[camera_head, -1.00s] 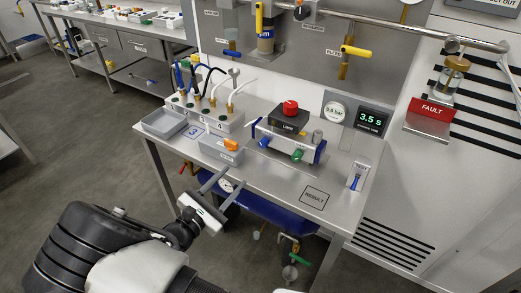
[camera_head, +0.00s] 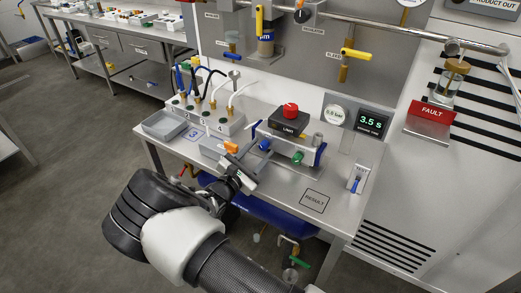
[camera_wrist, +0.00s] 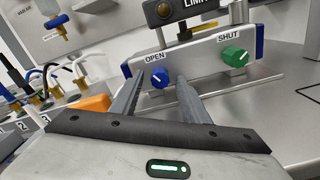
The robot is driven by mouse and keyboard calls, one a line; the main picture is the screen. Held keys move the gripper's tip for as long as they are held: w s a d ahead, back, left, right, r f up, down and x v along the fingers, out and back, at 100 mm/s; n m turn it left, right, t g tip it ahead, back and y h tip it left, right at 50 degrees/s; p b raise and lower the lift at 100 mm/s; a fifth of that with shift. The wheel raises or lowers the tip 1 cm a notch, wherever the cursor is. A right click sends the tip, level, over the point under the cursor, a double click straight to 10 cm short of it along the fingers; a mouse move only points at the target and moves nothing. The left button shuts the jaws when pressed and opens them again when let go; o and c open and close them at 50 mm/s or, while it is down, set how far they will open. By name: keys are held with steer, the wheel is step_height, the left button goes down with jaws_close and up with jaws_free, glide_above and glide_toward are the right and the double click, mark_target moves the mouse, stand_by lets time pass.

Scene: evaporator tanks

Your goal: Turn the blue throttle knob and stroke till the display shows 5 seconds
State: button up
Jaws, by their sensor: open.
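The blue throttle knob (camera_wrist: 160,78), under the word OPEN, shows in the wrist view on the front of the actuator block (camera_wrist: 196,58). It also shows in the head view (camera_head: 265,144). My gripper (camera_wrist: 158,88) is open, its two fingers pointing at the block on either side of the blue knob as seen from the wrist. I cannot tell whether they reach it. A green knob (camera_wrist: 235,57) under the word SHUT sits to the right; it also shows in the head view (camera_head: 298,158). The display (camera_head: 369,122) reads 3.5 s.
An orange part (camera_head: 231,147) on a grey bin lies close to my gripper's left. A red button (camera_head: 291,110) tops the LIMIT box above the block. A blue switch (camera_head: 356,183) and the RESULT square (camera_head: 314,201) are at the bench's right, where the surface is clear.

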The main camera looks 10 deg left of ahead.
steer(key=shift+w+d, duration=0.15)
steer(key=shift+w, duration=0.25)
steer(key=shift+c, duration=0.5)
steer(key=c, duration=1)
steer(key=shift+o, duration=0.2)
steer(key=shift+n, duration=0.3)
steer(key=n+p, duration=0.1)
steer(key=n, duration=0.2)
steer(key=shift+n, duration=0.3)
steer(key=shift+n+p, duration=0.35)
steer(key=shift+n, duration=1.85)
